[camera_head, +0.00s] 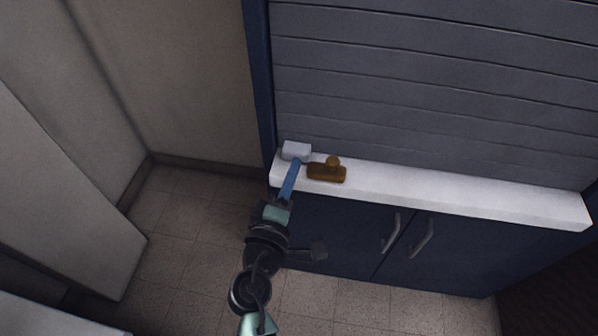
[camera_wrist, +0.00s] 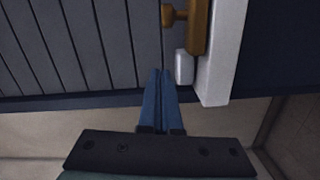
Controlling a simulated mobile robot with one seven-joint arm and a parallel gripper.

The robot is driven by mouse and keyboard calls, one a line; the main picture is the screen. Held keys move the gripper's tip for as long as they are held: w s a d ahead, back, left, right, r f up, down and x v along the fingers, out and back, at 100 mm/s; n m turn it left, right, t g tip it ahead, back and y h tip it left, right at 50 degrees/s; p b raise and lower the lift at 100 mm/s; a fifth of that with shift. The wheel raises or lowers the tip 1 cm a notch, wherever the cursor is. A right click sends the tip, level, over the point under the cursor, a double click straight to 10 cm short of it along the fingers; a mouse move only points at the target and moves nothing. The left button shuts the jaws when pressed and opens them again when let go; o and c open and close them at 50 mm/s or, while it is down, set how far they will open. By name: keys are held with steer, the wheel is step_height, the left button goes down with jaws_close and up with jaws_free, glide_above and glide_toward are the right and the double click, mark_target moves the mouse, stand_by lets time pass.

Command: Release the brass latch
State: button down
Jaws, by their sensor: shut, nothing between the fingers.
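The brass latch (camera_head: 326,173) is a brown-gold bar with a round knob, on the left part of the white ledge below a grey slatted shutter. In the wrist view the latch (camera_wrist: 198,28) is at the top, its knob pointing left toward the slats. A small pale block (camera_head: 296,150) sits at the ledge's left end; it also shows in the wrist view (camera_wrist: 184,67). My gripper (camera_head: 297,163) has blue fingers, shut and empty, left of the latch and close to the block. In the wrist view the fingertips (camera_wrist: 160,72) are apart from the latch; contact with the block is unclear.
The white ledge (camera_head: 450,196) runs right, clear beyond the latch. The grey slatted shutter (camera_head: 430,90) rises behind it, with a dark blue post (camera_head: 258,80) at left. Below are dark blue cupboard doors with two handles (camera_head: 422,236). Tiled floor (camera_head: 185,215) is open at left.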

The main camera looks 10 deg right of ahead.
steer(key=v, duration=0.8)
steer(key=shift+s+d+b, duration=0.2)
steer(key=shift+s+b, duration=0.1)
steer(key=shift+s, duration=0.1)
steer(key=shift+w, duration=0.1)
steer(key=w+r+m+t, duration=0.1)
steer(key=w+r+m, duration=0.15)
steer(key=r, duration=0.75)
steer(key=w+r+m+t+y, duration=0.15)
steer(key=r+m, duration=0.25)
steer(key=r, duration=0.5)
steer(key=w+r+m+t, duration=0.2)
steer(key=r+m, duration=0.2)
steer(key=r, duration=0.6)
steer(key=s+r+m+t+y+p, duration=0.1)
steer(key=s+r+t+y, duration=0.3)
steer(key=r, duration=0.8)
steer(key=s+r+t+y+p, duration=0.1)
steer(key=s+r+t, duration=0.2)
steer(key=s+r, duration=0.65)
steer(key=w+a+r+p, duration=0.1)
steer(key=w+r+p, duration=0.2)
steer(key=r+p, duration=1.2)
step_height(320, 180, up, 3)
steer(key=shift+f+p, duration=0.1)
steer(key=shift+p, duration=0.3)
